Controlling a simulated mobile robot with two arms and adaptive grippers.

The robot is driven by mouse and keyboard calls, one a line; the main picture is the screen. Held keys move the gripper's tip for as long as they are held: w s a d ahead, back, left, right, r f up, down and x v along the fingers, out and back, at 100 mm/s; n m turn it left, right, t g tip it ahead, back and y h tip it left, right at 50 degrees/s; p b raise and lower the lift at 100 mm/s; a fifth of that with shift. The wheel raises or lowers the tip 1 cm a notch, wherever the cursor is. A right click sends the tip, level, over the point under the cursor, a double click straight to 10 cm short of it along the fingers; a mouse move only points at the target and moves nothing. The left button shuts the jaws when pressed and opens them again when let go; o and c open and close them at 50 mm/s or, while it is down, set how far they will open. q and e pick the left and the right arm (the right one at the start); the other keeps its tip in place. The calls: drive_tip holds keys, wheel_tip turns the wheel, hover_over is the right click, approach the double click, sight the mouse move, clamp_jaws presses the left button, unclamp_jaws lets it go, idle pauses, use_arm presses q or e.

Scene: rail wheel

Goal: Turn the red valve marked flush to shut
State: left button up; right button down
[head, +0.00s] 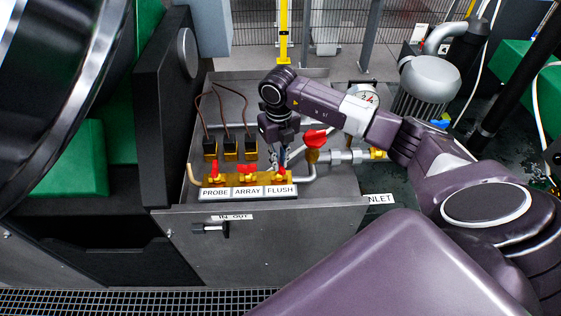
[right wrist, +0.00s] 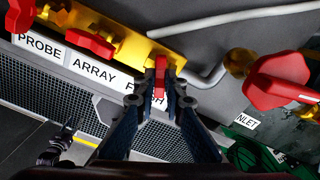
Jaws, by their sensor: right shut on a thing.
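The flush valve has a red handle, seen edge-on in the right wrist view (right wrist: 160,72), on a brass manifold (right wrist: 125,42) above the FLUSH label (head: 280,190). My right gripper (head: 279,162) reaches down over this valve. In the right wrist view its two fingers (right wrist: 160,102) stand on either side of the handle, shut on it. The fingers partly cover the FLUSH label there. In the head view the gripper hides most of the handle. My left gripper does not show in the head view.
Red probe (head: 215,171) and array (head: 247,171) valves sit left of the flush valve. A larger red inlet valve (head: 317,138) stands close on its right. A grey motor (head: 428,82) is at the right.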

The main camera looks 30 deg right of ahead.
drive_tip(key=shift+m, duration=0.4)
drive_tip(key=m+p, duration=0.1)
drive_tip(key=m, duration=0.2)
drive_tip(key=shift+m, duration=0.3)
drive_tip(key=c, duration=2.5)
unclamp_jaws()
drive_tip(key=shift+m, duration=0.3)
drive_tip(key=o, duration=0.6)
drive_tip(key=shift+r+p, duration=2.5)
drive_tip(key=shift+r, duration=1.05)
